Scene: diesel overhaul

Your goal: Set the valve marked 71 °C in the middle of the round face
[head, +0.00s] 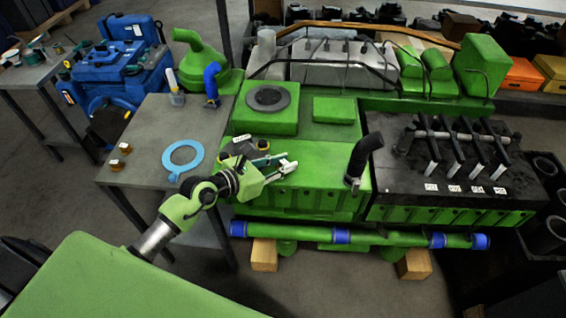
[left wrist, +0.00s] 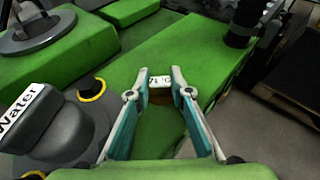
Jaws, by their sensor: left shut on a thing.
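My left gripper (head: 288,165) is shut on the valve marked 71 °C, above the green engine top. In the left wrist view the valve's white label (left wrist: 160,82) shows between the fingertips, with a brownish body below it. My right gripper is not in view.
A grey housing labelled Water (left wrist: 40,120) stands beside the gripper. A black upright pipe (head: 362,158) rises to the right. A side table (head: 150,118) holds a light-blue ring (head: 183,158) and two small brass pieces with white labels (head: 120,156).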

